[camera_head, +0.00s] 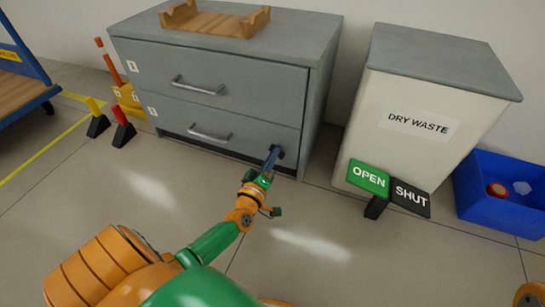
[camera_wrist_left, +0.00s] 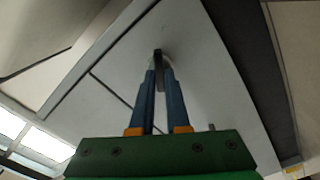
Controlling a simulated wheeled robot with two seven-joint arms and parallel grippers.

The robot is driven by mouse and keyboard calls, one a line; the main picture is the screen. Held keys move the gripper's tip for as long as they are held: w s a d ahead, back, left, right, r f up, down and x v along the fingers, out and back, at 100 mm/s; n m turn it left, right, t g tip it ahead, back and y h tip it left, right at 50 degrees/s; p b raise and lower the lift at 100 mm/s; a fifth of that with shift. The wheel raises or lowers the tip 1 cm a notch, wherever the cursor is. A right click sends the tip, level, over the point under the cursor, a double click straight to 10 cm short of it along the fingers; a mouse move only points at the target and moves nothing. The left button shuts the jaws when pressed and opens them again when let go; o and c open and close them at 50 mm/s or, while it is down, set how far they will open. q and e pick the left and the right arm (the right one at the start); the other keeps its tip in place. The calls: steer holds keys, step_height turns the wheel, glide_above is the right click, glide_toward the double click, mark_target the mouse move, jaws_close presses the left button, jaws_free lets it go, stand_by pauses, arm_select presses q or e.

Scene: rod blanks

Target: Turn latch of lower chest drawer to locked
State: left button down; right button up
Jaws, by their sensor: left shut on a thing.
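The grey chest (camera_head: 318,85) stands against the wall with two drawers, each with a bar handle. The lower drawer (camera_head: 255,135) looks closed, and its handle (camera_head: 210,133) is free. A small dark latch (camera_head: 280,153) sits near the right end of its front. My left gripper (camera_head: 272,158) reaches it from the front and is shut on it. In the left wrist view the blue fingers close around the dark latch (camera_wrist_left: 158,62), which shows between their tips on the grey front. The fingers hide part of the latch, so I cannot tell its exact setting. My right gripper is out of view.
A wooden tray (camera_head: 215,20) lies on the chest. The dry waste bin (camera_head: 390,140) stands to the right, with OPEN (camera_head: 368,179) and SHUT (camera_head: 410,197) signs in front. A blue crate (camera_head: 500,205) is at far right. Floor before the chest is mostly clear.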

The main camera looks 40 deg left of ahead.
arm_select(q)
steer(key=shift+f+n+b, duration=0.2)
steer(key=shift+n+b, duration=0.35)
steer(key=shift+n, duration=3.05)
steer(key=c, duration=0.9)
jaws_free()
